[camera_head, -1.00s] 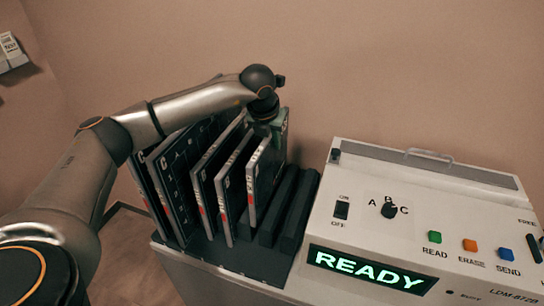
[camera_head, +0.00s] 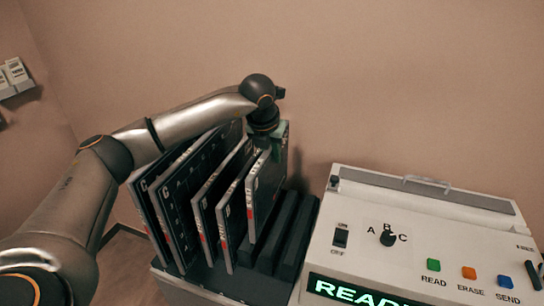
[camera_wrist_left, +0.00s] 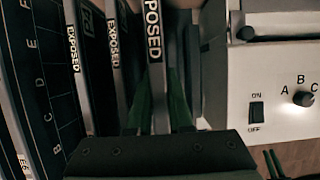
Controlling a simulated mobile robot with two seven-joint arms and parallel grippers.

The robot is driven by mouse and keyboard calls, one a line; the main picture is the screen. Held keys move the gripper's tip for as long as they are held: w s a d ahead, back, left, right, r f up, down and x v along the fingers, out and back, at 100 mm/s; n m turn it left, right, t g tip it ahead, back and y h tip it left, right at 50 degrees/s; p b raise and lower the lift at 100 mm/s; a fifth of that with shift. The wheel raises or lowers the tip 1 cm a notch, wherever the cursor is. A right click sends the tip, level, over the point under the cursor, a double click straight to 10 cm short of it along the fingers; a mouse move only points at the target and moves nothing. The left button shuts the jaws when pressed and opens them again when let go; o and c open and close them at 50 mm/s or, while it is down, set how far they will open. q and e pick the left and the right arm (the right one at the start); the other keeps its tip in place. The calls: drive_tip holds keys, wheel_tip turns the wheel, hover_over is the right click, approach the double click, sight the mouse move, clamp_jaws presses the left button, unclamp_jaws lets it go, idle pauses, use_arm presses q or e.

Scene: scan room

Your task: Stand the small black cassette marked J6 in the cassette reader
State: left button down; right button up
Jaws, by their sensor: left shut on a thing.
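My left gripper (camera_head: 277,138) is shut on the upper far part of a black cassette (camera_head: 266,190) with a pale spine, the rightmost of the row. In the left wrist view its green fingers (camera_wrist_left: 158,112) sit on both sides of this cassette (camera_wrist_left: 154,60), whose spine reads EXPOSED. I cannot read J6 on it. Its lower edge is higher than its neighbours' and it is roughly upright over the dark rack (camera_head: 208,283). The white cassette reader (camera_head: 420,215) stands to the right. Two small dark greenish prongs (camera_wrist_left: 276,162) in the left wrist view may be my right gripper.
Several other black cassettes (camera_head: 180,200) stand left of the held one. Empty dark rack slots (camera_head: 290,240) lie between it and the reader. The reader carries an on/off switch (camera_head: 340,237), an A-B-C knob (camera_head: 388,238) and a lit display (camera_head: 365,293).

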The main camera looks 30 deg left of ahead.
use_arm(q)
drive_tip(key=shift+r+p, duration=0.9)
drive_tip(key=shift+r, duration=1.95)
